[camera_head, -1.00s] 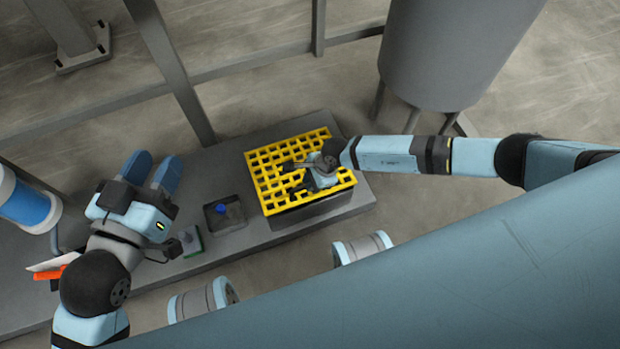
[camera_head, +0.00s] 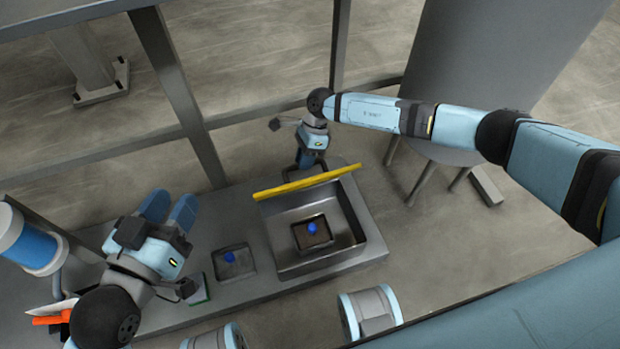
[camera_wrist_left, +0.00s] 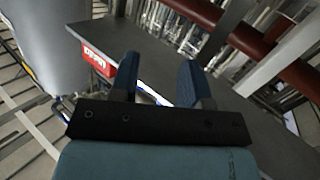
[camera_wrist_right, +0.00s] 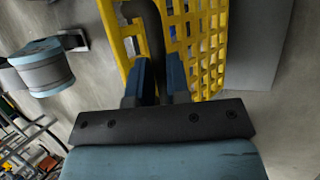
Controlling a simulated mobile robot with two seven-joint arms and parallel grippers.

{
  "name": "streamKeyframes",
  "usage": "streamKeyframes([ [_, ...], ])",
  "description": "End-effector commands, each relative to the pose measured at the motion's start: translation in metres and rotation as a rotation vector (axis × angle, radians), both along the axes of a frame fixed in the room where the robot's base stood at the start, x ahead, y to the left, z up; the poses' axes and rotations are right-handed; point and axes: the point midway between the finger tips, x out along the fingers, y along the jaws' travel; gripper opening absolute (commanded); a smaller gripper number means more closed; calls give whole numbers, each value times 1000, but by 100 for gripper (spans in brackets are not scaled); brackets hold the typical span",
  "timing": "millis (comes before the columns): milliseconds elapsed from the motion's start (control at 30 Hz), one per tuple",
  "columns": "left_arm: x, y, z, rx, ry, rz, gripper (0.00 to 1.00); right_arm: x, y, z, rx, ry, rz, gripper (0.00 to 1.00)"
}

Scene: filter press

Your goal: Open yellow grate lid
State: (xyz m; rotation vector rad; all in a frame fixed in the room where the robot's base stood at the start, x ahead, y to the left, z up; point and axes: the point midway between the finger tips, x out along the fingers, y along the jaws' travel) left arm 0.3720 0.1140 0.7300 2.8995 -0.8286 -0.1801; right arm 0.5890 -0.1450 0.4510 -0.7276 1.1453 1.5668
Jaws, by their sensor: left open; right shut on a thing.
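The yellow grate lid (camera_head: 307,182) stands tilted up, seen nearly edge-on, at the back of the grey basin (camera_head: 350,215) on the bench. The basin is uncovered. In the right wrist view the lid (camera_wrist_right: 208,45) fills the upper middle, and my right gripper (camera_wrist_right: 158,65) is shut on a dark bar at the lid. In the head view my right gripper (camera_head: 304,165) is behind the lid, its tips partly hidden. My left gripper (camera_head: 170,205) is open and empty over the bench, left of the basin; its two blue fingers (camera_wrist_left: 160,75) are apart in the left wrist view.
A small dark tray with a blue knob (camera_head: 229,257) lies left of the basin, and another blue knob (camera_head: 312,228) is inside it. A green-edged block (camera_head: 197,290) is beside my left arm. Grey frame posts (camera_head: 175,90) and a large tank (camera_head: 480,70) stand behind.

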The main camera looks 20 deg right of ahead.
Motion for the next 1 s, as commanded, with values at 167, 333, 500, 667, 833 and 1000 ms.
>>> streamKeyframes([
  [167, 8, 6, -7, 60, -111, 4, 43, 28, -1, -9, -8, 1, 1, 0],
  [333, 17, 11, -1, 116, -208, 8, 43, 49, 0, -9, -11, 5, 2, 0],
  [500, 21, 14, 1, 153, -267, 10, 43, 63, 1, -9, -13, 69, 3, 0],
  [667, 24, 16, 4, 173, -305, 14, 43, 72, 1, -10, -15, 113, 4, 0],
  [833, 25, 17, 9, 181, -333, 14, 43, 77, 1, -9, -17, 134, 6, 0],
  [1000, 25, 17, 8, 189, -336, 12, 43, 78, 0, -9, -17, 139, 5, 0],
])
